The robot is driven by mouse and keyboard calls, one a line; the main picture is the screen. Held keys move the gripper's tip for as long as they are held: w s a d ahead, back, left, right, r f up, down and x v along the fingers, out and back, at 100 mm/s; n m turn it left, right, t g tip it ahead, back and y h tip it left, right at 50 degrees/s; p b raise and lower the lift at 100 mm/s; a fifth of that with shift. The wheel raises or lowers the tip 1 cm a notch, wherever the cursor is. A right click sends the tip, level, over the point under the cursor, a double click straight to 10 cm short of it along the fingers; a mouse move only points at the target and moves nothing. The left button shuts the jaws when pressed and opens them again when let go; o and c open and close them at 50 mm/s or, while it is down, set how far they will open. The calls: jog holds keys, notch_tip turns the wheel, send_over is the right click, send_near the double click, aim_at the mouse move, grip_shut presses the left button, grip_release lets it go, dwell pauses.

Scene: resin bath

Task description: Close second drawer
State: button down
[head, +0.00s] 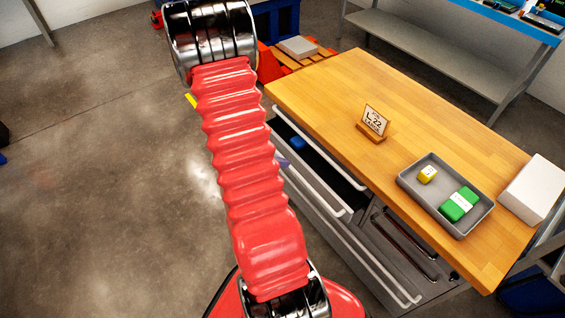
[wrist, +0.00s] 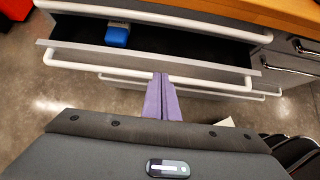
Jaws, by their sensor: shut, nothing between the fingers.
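The second drawer (wrist: 60,51) stands pulled out of the cabinet below the top drawer. Its white bar handle (wrist: 205,74) runs across its front. A blue object (wrist: 117,36) lies inside the drawer; in the head view the blue object (head: 298,143) also shows. My gripper (wrist: 163,75) has purple fingers that are shut together and empty. Its tips are at the drawer's front, by the middle of the handle; I cannot tell if they touch. In the head view only a bit of purple finger (head: 284,163) shows past my red arm, which hides the rest.
The wooden worktop (head: 330,90) above the drawers carries a small sign (head: 373,122), a grey tray (head: 412,183) with yellow and green items, and a white box (head: 533,188). Another drawer handle (head: 385,275) lies lower down.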

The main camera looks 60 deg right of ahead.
aim_at(302, 166)
jog(key=x, duration=0.8)
jog(key=shift+d, duration=0.1)
